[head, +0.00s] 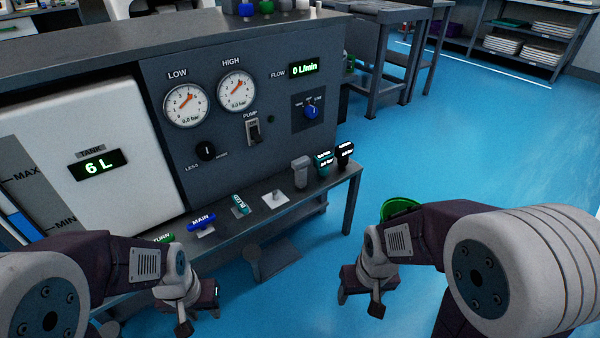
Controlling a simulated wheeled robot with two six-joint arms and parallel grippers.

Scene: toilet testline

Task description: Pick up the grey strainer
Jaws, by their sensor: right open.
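A grey upright fitting with a wider top, which looks like the grey strainer (300,171), stands on the right part of the narrow shelf (345,176) under the panel. My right gripper (360,304) points down over the floor, in front of and to the right of the shelf, open and apart from the strainer. My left gripper (201,320) hangs at the lower left in front of the shelf, its fingers apart and nothing seen between them.
Labelled blue MAIN (203,224), teal (240,206) and green (163,239) handles line the shelf left of a white square plate (275,198). A gauge panel (250,130) rises behind. A green round container (398,207) is partly hidden behind my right arm. Blue floor is open at right.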

